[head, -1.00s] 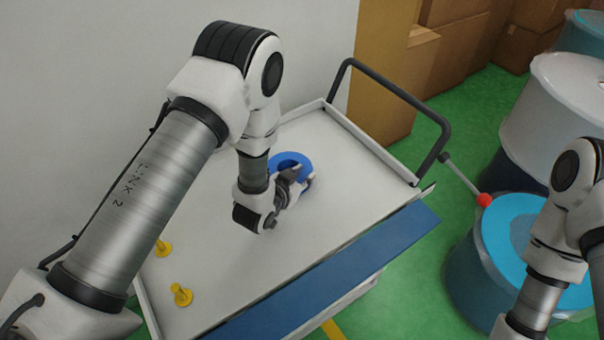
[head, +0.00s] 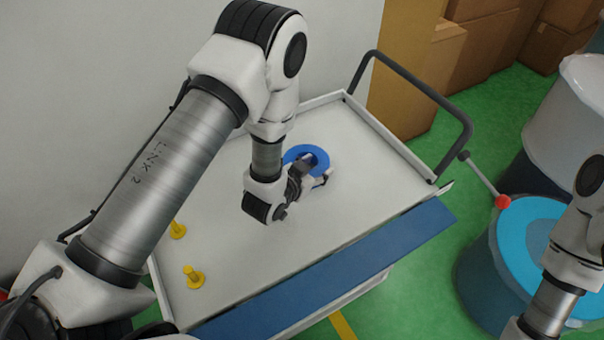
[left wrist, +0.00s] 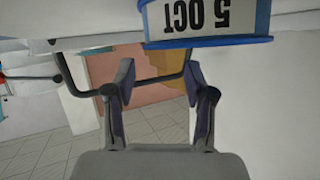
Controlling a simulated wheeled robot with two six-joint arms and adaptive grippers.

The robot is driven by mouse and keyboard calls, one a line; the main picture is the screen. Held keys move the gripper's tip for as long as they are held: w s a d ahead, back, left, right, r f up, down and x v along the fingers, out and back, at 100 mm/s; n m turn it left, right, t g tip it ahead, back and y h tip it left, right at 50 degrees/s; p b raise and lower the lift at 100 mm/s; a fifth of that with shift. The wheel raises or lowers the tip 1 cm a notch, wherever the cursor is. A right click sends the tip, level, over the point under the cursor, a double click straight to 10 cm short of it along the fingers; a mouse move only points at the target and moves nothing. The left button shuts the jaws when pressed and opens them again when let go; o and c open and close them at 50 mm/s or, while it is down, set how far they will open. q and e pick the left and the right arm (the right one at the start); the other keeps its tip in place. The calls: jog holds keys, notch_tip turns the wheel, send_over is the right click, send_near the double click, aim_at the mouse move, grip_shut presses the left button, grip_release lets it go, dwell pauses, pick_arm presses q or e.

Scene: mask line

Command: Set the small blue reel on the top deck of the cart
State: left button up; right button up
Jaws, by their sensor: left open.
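The small blue reel (head: 318,157) lies on the white top deck (head: 345,130) of the cart, toward its back edge. My left gripper (head: 328,178) is open and low over the deck, just in front of the reel and partly hiding it. In the left wrist view, the open fingers (left wrist: 158,78) have nothing between them. The reel, with a pale label reading "5 OCT" upside down (left wrist: 205,20), shows above the right finger in that picture, outside the jaws. My right arm shows at the right edge; its gripper is out of frame.
Two yellow pegs (head: 193,277) stand at the deck's left end. A raised rim and a dark handle (head: 465,125) bound the right end. A blue strip (head: 340,270) runs along the front. Large drums (head: 530,235) stand at right. The deck's front middle is clear.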

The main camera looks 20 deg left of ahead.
pick_arm(q)
jog(key=b+v, duration=0.1)
jog(key=v, duration=0.9)
jog(key=shift+r, duration=0.2)
dwell(0.5)
